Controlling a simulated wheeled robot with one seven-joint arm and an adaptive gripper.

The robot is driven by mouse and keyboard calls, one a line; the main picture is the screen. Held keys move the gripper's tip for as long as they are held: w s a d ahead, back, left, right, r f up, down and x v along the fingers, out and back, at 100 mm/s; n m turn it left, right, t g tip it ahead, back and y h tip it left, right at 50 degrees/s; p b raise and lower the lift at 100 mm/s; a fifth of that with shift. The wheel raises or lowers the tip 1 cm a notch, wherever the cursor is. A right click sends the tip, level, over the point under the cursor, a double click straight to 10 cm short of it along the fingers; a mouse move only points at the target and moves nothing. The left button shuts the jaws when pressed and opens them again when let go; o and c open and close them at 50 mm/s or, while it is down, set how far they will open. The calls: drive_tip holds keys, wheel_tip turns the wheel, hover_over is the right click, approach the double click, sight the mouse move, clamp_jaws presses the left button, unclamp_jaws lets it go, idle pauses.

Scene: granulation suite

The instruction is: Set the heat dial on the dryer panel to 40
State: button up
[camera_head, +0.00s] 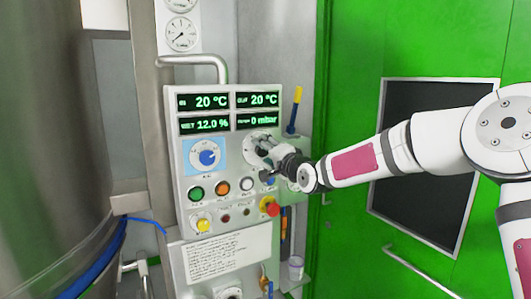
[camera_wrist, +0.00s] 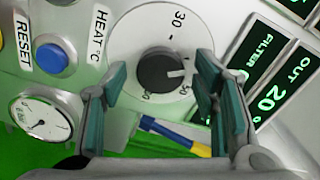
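The dryer panel (camera_head: 224,235) is a pale upright box with displays, dials and buttons. Its heat dial (camera_head: 257,137) is at the upper right under the displays, partly hidden by my gripper (camera_head: 268,146). In the wrist view the dial has a dark round knob (camera_wrist: 157,70) with a white pointer mark on its right side. A 30 stands at the top of its scale; the lower numbers are partly covered or hard to read. My gripper (camera_wrist: 158,92) is open, with one green-padded finger on each side of the knob and visible gaps between.
A blue-faced dial (camera_head: 206,155) sits left of the heat dial. Several buttons are below, with a red emergency knob (camera_head: 270,207). The wrist view shows a blue RESET button (camera_wrist: 50,57) and a gauge (camera_wrist: 42,117). A large steel vessel (camera_head: 45,150) stands at the left.

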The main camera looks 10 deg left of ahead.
drive_tip(key=v, duration=1.2)
idle(0.3)
drive_tip(key=s+d+f+n+g+h, duration=0.25)
drive_tip(key=s+d+h, duration=0.25)
drive_tip(key=s+d, duration=0.25)
drive_tip(key=s+d+f+n+g+h, duration=0.25)
drive_tip(key=s+d+h, duration=0.3)
drive_tip(key=s, duration=0.35)
drive_tip(key=s+d+f+n+g, duration=0.1)
drive_tip(key=s+d, duration=0.3)
drive_tip(key=s, duration=0.8)
drive_tip(key=s+d+f+n+g, duration=0.1)
drive_tip(key=s+d+g, duration=0.2)
drive_tip(key=s, duration=0.9)
drive_tip(key=shift+d+g, duration=0.4)
